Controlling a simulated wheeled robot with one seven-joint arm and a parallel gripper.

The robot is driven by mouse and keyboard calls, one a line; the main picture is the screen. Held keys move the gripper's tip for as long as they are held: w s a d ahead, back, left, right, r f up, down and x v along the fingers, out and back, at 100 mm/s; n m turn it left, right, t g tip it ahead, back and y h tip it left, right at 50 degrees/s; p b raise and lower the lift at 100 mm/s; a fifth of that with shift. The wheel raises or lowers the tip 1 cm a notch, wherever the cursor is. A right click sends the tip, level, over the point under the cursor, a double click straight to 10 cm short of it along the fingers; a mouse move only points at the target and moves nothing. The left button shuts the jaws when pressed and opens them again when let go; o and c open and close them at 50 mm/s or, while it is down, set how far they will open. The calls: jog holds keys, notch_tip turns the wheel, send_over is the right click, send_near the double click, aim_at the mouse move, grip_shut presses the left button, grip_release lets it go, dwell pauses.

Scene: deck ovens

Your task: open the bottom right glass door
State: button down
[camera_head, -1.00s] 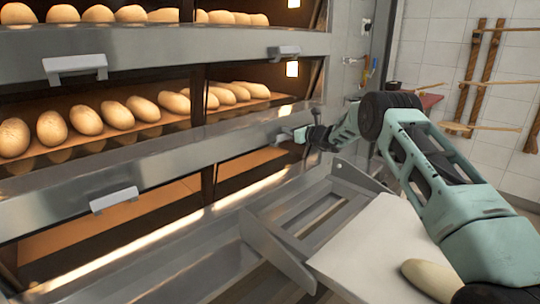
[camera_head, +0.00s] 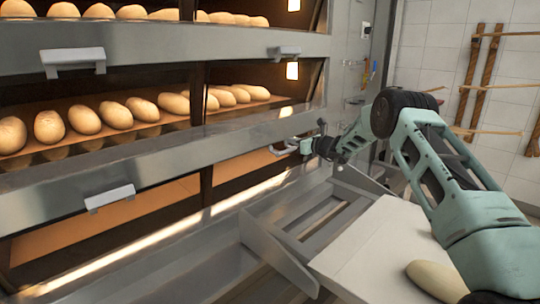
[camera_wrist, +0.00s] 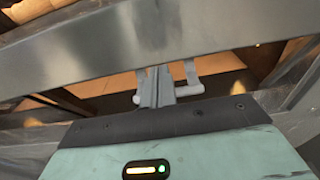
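The bottom right glass door (camera_head: 250,137) is the right part of the lowest deck, under a slanted metal rail. It appears closed in the head view. Its light grey handle (camera_wrist: 190,83) shows in the wrist view as a bracket below the metal rail. My gripper (camera_wrist: 156,88) is at this handle, with its narrow grey fingers close together in front of the bracket's bar. In the head view my gripper (camera_head: 288,147) is small, just below the rail's right end. Whether the fingers are closed around the bar is not clear, and part of the handle is hidden.
The bottom left door has its own handle (camera_head: 110,197). Bread loaves (camera_head: 84,120) fill the decks above. A metal frame (camera_head: 290,235) and a pale board (camera_head: 365,245) stand in front, below my arm. A tiled wall (camera_head: 425,45) is at the right.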

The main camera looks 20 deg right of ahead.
jog(key=v, duration=0.4)
jog(key=shift+s+d+r, duration=0.1)
jog(key=shift+s+r, duration=0.15)
jog(key=shift+r, duration=0.15)
dwell(0.8)
